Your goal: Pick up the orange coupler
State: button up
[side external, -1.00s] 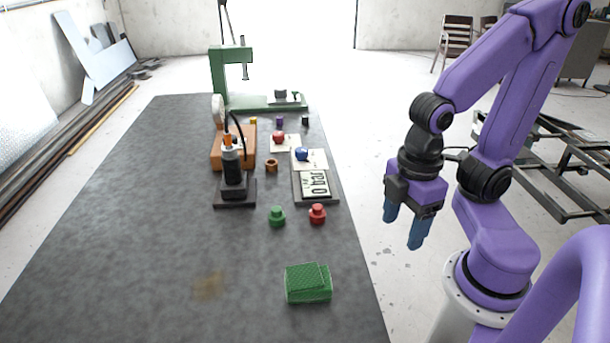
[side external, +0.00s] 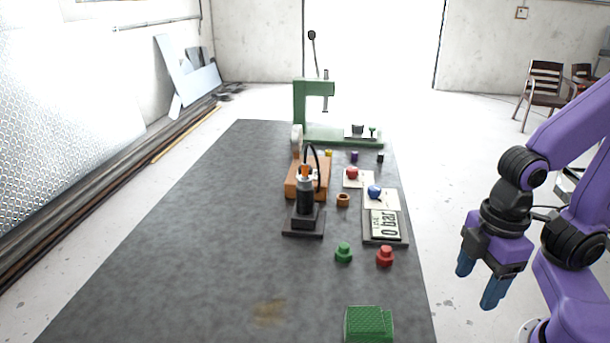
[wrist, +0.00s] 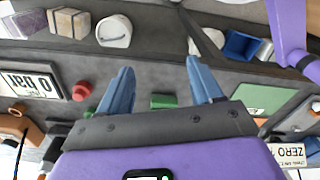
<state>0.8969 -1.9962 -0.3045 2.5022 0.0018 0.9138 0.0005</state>
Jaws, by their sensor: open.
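A small orange-brown ring-shaped piece (side external: 343,200), which looks like the orange coupler, sits on the dark table beside a black cylinder on a stand (side external: 305,207). My gripper (side external: 477,286) hangs off the table's right edge, well to the right of and nearer the camera than the ring. Its blue fingers are apart and empty. They also show in the wrist view (wrist: 158,72).
A green coupler (side external: 343,253) and red coupler (side external: 385,257) stand in front of the "0 bar" display (side external: 384,224). A green block (side external: 369,325) lies at the front. An orange block (side external: 294,190) and green press (side external: 300,112) stand behind. The table's left side (side external: 190,230) is clear.

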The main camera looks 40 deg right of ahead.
dwell(0.4)
jog(key=c, duration=0.3)
jog(key=shift+c, duration=0.2)
jog(key=shift+w, duration=0.1)
jog(key=m+t+h, duration=0.9)
jog(key=m+h, duration=0.1)
jog(key=m, duration=1.2)
send_near(304, 169)
jog(key=x, duration=0.5)
jog(key=shift+w+d+f, duration=0.1)
jog(key=shift+d+f, duration=0.05)
jog(key=shift+f, duration=0.25)
jog(key=shift+r+x, duration=0.15)
jog(key=shift+x, duration=1.15)
jog(key=shift+r+x, duration=0.1)
jog(key=shift+x, duration=1.25)
